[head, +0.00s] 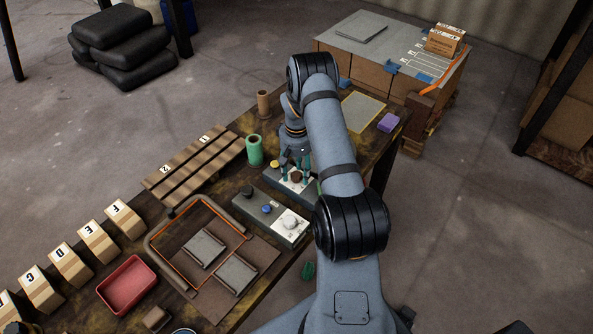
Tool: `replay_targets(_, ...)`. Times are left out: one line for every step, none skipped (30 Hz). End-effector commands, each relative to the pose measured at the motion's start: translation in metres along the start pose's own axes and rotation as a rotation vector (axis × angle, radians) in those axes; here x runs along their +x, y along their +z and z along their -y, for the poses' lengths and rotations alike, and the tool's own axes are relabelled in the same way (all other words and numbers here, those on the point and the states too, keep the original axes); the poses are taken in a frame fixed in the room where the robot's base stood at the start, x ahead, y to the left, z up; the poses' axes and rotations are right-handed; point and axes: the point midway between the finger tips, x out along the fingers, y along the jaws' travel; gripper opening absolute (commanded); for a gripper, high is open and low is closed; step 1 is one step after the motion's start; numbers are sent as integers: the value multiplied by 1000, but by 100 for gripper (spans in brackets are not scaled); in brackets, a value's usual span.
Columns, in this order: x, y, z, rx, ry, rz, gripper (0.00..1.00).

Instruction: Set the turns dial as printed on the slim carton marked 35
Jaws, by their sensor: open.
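My gripper (295,166) is open, with its fingers pointing down over the far end of a long grey control box. A brown knob (296,177) on a white plate sits right below and between the fingers; contact cannot be told. A yellow button (275,164) is beside it. The near part of the control box (258,222) carries a black knob (248,191), a blue button (267,208) and a pale dial (291,222) on a white plate. Which is the turns dial is too small to read. No carton shows a readable 35.
Lettered cartons (124,219) line the table's left side. A red tray (127,285), wooden slats (195,165), a green cylinder (254,151) and a brown cylinder (263,103) stand around. A purple block (388,122) lies at right. An orange-brown box (445,39) sits on a pallet-like stack behind.

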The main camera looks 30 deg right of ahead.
Motion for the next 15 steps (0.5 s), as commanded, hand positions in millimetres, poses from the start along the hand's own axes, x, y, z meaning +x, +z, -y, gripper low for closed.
replay_targets(0, 0, 0, 0, 0, -1, 48)
replay_targets(0, 0, 0, 0, 0, -1, 48)
replay_targets(0, 0, 0, 0, 0, -1, 48)
replay_targets(0, 0, 0, 0, 0, -1, 48)
replay_targets(0, 0, 0, 0, 0, -1, 48)
replay_targets(0, 0, 0, 0, 0, -1, 45)
replay_targets(0, 0, 0, 0, 0, -1, 44)
replay_targets(0, 0, 0, 0, 0, -1, 42)
replay_targets(0, 0, 0, 0, 0, -1, 40)
replay_targets(0, 0, 0, 0, 0, -1, 38)
replay_targets(0, 0, 0, 0, 0, -1, 36)
replay_targets(0, 0, 0, 0, 0, -1, 34)
replay_targets(0, 0, 0, 0, 0, -1, 32)
replay_targets(0, 0, 0, 0, 0, -1, 30)
replay_targets(0, 0, 0, 0, 0, -1, 28)
